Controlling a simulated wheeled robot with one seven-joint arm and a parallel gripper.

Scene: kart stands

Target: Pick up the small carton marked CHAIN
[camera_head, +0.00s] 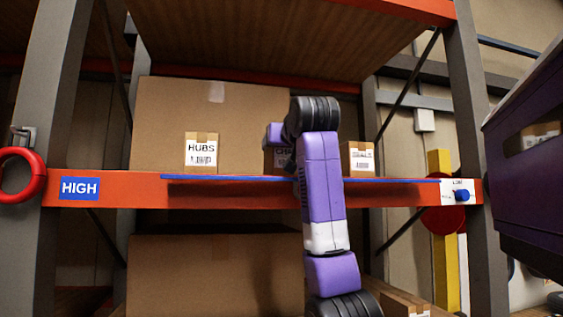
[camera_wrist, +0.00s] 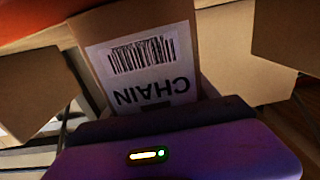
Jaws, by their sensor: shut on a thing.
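The small carton marked CHAIN fills the middle of the wrist view (camera_wrist: 190,35), its white barcode label upside down there. In the head view the carton (camera_head: 270,159) is mostly hidden behind my arm, between two other small cartons on the shelf. My gripper (camera_wrist: 165,118) is shut on the CHAIN carton at its labelled end. In the head view the gripper's fingers are hidden by my own wrist. I cannot tell whether the carton touches the shelf.
A small carton marked HUBS (camera_head: 201,150) stands to the left, and another small labelled carton (camera_head: 358,158) stands close on the right. A large box (camera_head: 160,120) is behind them. The orange shelf beam (camera_head: 130,190) has a blue strip (camera_head: 230,179) along its top. An upper shelf (camera_head: 270,40) hangs above.

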